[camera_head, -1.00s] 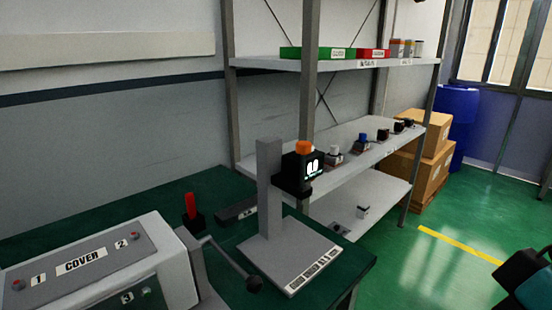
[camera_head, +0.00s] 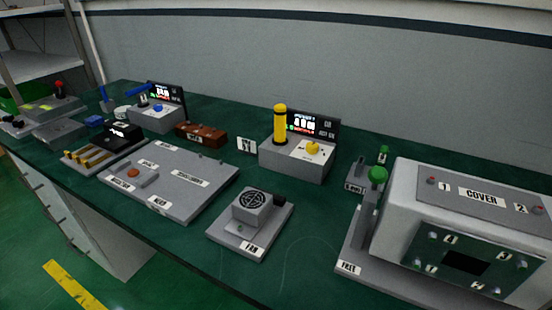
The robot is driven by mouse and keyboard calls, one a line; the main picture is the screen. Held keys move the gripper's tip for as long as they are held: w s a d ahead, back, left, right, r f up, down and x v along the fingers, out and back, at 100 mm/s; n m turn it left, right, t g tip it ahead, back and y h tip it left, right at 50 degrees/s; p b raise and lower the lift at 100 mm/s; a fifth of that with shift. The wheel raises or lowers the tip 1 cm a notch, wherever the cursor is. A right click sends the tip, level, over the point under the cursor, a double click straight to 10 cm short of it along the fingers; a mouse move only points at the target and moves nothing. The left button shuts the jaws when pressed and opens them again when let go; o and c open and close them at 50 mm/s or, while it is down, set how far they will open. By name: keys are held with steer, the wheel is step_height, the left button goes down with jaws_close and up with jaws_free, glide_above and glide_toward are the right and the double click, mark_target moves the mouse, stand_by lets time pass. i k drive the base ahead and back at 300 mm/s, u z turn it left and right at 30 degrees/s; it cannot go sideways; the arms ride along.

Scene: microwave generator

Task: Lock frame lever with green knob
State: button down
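The green knob (camera_head: 377,174) tops a grey lever (camera_head: 368,220) at the left side of the grey frame box marked COVER (camera_head: 405,190). The lever looks close to upright. A label reading FREE (camera_head: 348,268) is on the base plate below it, at the near left corner. Part of the lever's foot is hard to make out against the grey box. My gripper is outside the head view.
A small block with a green top (camera_head: 384,155) stands behind the lever. A FAN unit (camera_head: 250,218) is to the left. A yellow-cylinder device (camera_head: 280,125) and a flat grey plate (camera_head: 175,180) lie farther left. Bare green table (camera_head: 310,240) separates fan and frame.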

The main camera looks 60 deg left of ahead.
mark_target(377, 175)
steer(key=z, duration=0.3)
steer(key=k, duration=0.7)
steer(key=u, duration=0.65)
